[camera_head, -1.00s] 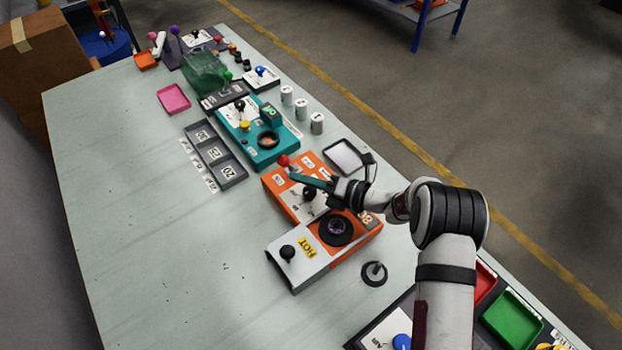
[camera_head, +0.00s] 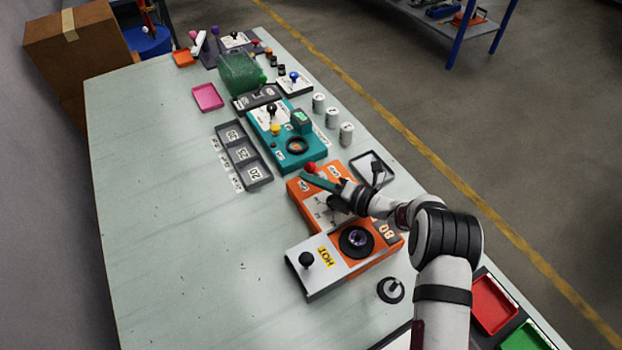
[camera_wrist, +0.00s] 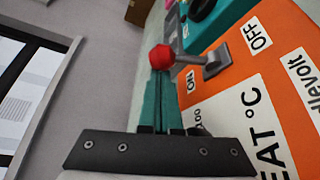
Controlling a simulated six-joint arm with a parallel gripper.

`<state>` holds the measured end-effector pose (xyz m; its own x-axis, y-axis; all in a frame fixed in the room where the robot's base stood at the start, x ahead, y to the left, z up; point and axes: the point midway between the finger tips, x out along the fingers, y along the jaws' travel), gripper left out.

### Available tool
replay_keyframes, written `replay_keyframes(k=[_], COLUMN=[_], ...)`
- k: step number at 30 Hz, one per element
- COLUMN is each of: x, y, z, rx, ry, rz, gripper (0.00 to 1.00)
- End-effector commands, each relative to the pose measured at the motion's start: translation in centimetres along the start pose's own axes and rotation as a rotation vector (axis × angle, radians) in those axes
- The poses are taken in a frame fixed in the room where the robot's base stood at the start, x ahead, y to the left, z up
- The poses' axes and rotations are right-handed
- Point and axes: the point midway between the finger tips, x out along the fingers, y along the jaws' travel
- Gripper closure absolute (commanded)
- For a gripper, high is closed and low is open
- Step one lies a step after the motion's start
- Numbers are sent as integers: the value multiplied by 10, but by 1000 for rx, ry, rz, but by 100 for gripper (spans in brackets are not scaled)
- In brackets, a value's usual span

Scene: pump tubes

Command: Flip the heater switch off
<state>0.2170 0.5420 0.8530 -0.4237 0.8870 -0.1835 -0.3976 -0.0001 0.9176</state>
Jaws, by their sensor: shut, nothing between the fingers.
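The heater switch is a lever with a red ball knob (camera_head: 310,167) on the orange heater box (camera_head: 300,190). In the wrist view the red knob (camera_wrist: 162,57) sits at the end of a grey lever (camera_wrist: 214,64) that leans towards the ON label (camera_wrist: 190,80), away from the OFF label (camera_wrist: 257,36). My gripper (camera_head: 304,176) has teal fingers closed together, with nothing held. In the wrist view the fingertips (camera_wrist: 157,76) end right by the knob and overlap it in the picture; I cannot tell whether they touch.
The heater's white front panel has a black knob (camera_head: 306,260) and a HOT label; a round dark plate (camera_head: 357,240) is beside it. A teal device (camera_head: 285,140) stands beyond, with a grey tray (camera_head: 245,155) to its left. The left table surface is clear.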

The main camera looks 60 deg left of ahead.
Motion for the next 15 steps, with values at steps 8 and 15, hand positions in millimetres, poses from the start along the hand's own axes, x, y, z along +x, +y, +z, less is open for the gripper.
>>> replay_keyframes(k=[8, 15], x=[-1, -3], y=[0, 1], z=[2, 5], rx=[39, 84], ry=[1, -1], rz=[19, 44], gripper=[100, 100])
